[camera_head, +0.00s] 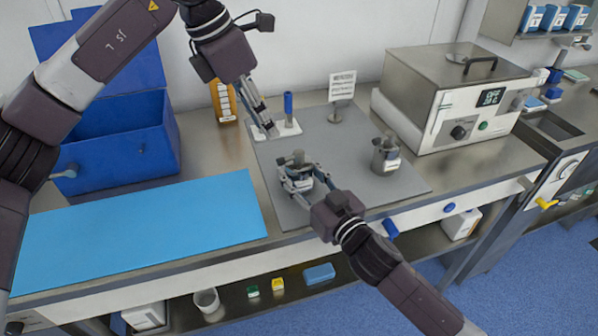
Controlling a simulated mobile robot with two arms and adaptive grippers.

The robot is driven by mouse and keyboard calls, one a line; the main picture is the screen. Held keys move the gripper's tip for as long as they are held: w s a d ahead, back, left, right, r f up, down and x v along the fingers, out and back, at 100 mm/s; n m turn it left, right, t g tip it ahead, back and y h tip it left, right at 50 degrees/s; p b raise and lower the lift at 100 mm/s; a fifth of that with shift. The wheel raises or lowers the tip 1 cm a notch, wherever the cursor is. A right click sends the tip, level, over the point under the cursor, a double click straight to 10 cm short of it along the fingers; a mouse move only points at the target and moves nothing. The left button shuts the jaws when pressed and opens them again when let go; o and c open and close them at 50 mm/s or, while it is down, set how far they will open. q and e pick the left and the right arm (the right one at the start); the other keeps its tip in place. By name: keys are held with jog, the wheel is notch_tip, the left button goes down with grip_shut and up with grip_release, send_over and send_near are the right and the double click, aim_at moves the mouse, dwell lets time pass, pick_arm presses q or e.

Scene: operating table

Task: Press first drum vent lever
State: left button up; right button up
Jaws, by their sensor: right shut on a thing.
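A small metal drum (298,158) stands on the grey mat (345,196). My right gripper (296,180) is shut around it from the front, hiding much of its sides. A second metal drum (386,157) with a white label stands apart on the mat to the right. My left gripper (269,130) points down at a white stand (289,128) with a blue upright cylinder, behind the held drum. Its fingers look close together, but I cannot tell whether they are open or shut. No vent lever can be made out clearly at this size.
A blue open box (115,140) is at the left. The light blue sheet (140,228) is clear.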

pick_arm(q)
jog(key=shift+s+f+n, duration=0.1)
jog(key=shift+f+n, duration=0.15)
jog(key=shift+n, duration=0.05)
jog(key=c, duration=0.5)
jog(key=s+f+n+g+h, duration=0.1)
jog(key=n, duration=0.2)
jog(key=s+d+f+n+g+h, duration=0.1)
jog(key=s+f+n+g, duration=0.1)
jog(key=n, duration=0.1)
jog(key=s+f+n+g+h, duration=0.1)
jog(key=f+n+h, duration=0.1)
jog(key=n, duration=0.2)
jog(key=shift+s+d+f, duration=0.2)
jog(key=shift+d+f, duration=0.05)
jog(key=shift+d, duration=0.1)
grip_shut()
jog(key=w+a+f+m+t+h, duration=0.2)
jog(key=w+a+m+t+h, duration=0.1)
jog(key=m, duration=1.3)
jog(key=w+a+f+m+t+h, duration=0.2)
jog(key=w+a+m+t+h, duration=0.2)
jog(key=m, duration=1.3)
jog(key=w+a+h, duration=0.2)
jog(key=a+h, duration=0.1)
jog(key=shift+w+f, duration=0.25)
jog(key=shift+f, duration=0.1)
